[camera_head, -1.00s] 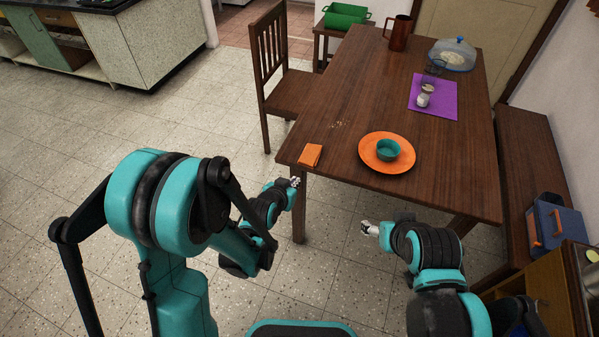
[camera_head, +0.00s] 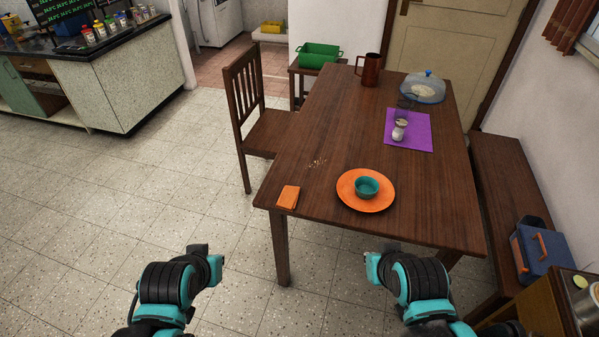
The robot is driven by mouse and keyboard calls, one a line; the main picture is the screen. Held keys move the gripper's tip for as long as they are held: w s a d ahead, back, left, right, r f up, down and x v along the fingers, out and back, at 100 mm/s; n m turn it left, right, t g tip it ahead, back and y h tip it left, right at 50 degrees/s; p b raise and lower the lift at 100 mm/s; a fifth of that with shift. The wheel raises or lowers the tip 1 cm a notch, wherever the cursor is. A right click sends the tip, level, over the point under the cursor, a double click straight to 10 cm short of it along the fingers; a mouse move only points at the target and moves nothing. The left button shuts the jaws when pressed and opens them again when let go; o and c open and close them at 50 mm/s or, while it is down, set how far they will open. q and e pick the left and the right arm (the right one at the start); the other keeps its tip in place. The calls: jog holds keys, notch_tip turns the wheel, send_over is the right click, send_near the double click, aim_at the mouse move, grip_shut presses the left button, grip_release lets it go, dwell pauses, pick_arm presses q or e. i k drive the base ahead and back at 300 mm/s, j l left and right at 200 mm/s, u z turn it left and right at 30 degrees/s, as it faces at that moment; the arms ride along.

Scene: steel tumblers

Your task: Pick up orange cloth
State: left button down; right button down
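The orange cloth (camera_head: 288,197) lies folded flat on the near left corner of the wooden table (camera_head: 330,130), close to the edge. My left arm comes up at the bottom left, and its end (camera_head: 207,256) is over the floor, left of and below the cloth in the picture, apart from it. My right arm's end (camera_head: 376,262) is in front of the table's near edge, right of the cloth. The fingers of both grippers are too small or hidden to show whether they are open.
An orange plate (camera_head: 349,200) with a teal bowl (camera_head: 367,187) sits right of the cloth. Crumbs (camera_head: 317,163) lie behind the cloth. A purple mat (camera_head: 421,139) with a shaker and glass is farther back. A chair (camera_head: 262,128) stands at the left side; a bench (camera_head: 497,190) at the right.

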aim_at(287, 200)
jog(key=i+l+u, duration=0.3)
jog(key=i+l, duration=0.15)
jog(key=i+l+u, duration=0.3)
jog(key=l, duration=0.3)
jog(key=i, duration=0.1)
